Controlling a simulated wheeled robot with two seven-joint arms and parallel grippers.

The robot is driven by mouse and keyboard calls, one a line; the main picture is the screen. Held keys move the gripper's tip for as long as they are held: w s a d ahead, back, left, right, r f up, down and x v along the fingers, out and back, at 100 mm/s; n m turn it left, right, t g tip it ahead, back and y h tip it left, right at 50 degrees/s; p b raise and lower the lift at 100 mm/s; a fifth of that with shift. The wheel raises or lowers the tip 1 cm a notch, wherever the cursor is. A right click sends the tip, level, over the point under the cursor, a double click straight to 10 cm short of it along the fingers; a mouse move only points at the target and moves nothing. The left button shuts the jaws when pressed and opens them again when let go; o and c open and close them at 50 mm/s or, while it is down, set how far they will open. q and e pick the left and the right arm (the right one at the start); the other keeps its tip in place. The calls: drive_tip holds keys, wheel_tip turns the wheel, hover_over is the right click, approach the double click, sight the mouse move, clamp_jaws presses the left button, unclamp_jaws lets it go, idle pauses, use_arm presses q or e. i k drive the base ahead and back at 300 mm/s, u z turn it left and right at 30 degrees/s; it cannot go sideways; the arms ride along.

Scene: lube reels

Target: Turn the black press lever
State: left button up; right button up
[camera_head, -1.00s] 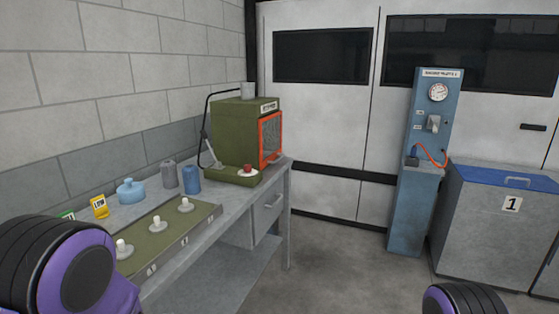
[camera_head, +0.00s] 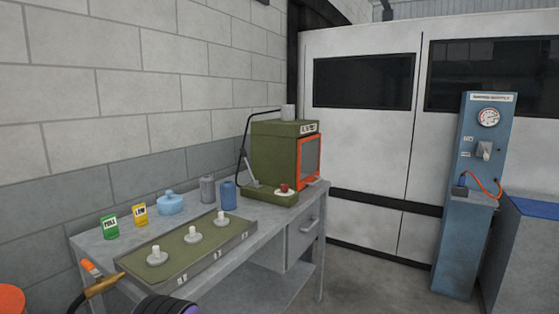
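The green press (camera_head: 276,155) with an orange-framed door (camera_head: 309,158) stands at the far end of the grey workbench. A thin black bent bar or tube (camera_head: 241,150) runs along its left side and over to its top; I cannot tell for sure whether this is the press lever. A short grey lever-like piece (camera_head: 251,172) leans at the press's base, beside a red button (camera_head: 284,188). Neither gripper is in view. Only a black and purple part of my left arm shows at the bottom edge, well short of the press.
The workbench (camera_head: 90,246) carries a green tray (camera_head: 175,262) with several white knobs, a light-blue pot (camera_head: 170,203), grey (camera_head: 207,189) and blue (camera_head: 228,195) canisters, and small cards. A brass nozzle (camera_head: 100,287) is at its near left. A blue gauge stand (camera_head: 464,230) is right; floor between is clear.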

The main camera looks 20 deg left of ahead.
sight(243, 152)
drive_tip(key=z, duration=0.85)
drive_tip(key=i, duration=1.15)
drive_tip(key=u, duration=2.1)
